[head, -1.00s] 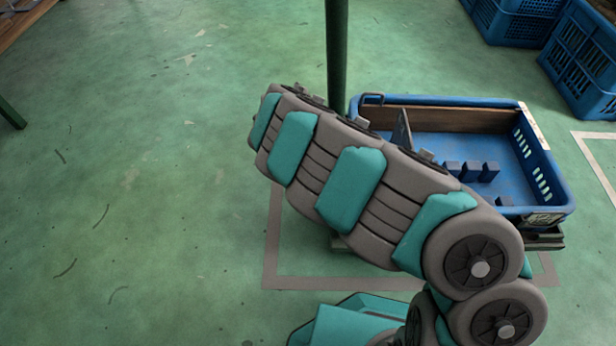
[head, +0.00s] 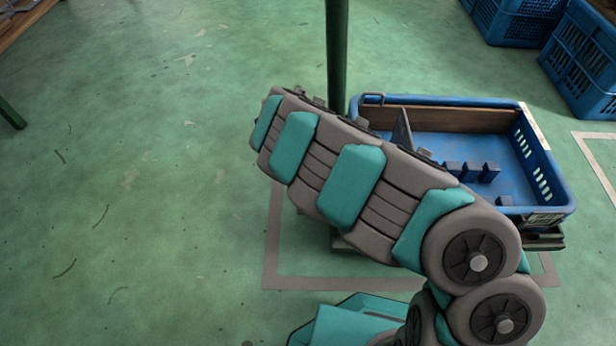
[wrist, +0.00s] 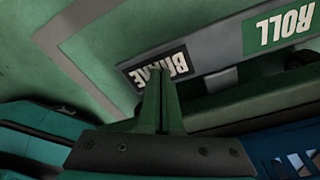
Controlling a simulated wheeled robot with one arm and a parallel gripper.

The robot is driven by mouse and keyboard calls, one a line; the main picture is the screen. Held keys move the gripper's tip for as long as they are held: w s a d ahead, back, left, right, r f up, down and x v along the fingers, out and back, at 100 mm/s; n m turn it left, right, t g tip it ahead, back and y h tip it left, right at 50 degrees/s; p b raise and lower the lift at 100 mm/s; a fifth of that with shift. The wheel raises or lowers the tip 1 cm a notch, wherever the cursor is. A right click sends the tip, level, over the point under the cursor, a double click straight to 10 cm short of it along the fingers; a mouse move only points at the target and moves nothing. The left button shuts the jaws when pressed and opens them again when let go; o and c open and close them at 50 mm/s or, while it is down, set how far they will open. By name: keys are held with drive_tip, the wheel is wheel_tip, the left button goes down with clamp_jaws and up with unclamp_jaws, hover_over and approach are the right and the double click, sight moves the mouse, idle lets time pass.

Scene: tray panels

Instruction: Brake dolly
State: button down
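The dolly (head: 545,240) shows in the head view as a dark edge under a blue crate (head: 440,101); my arm hides most of it. In the wrist view its grey label strip (wrist: 215,58) carries a black BRAKE label (wrist: 160,68) and a green ROLL label (wrist: 283,28), both upside down. My gripper (wrist: 160,74) has its two green fingers together, with their tips overlapping the BRAKE label in the picture. I cannot tell whether they touch it. A light grey tab (wrist: 221,80) shows just below the strip, right of the fingers. My gripper is hidden in the head view.
The crate has small blue blocks and a grey upright plate inside. More blue crates (head: 583,60) stand at the upper right. Pale tape (head: 330,284) marks the floor around the dolly.

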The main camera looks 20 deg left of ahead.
drive_tip(key=shift+f, duration=0.25)
drive_tip(key=shift+r, duration=0.1)
drive_tip(key=shift+r+p, duration=1.25)
drive_tip(key=shift+r, duration=2.2)
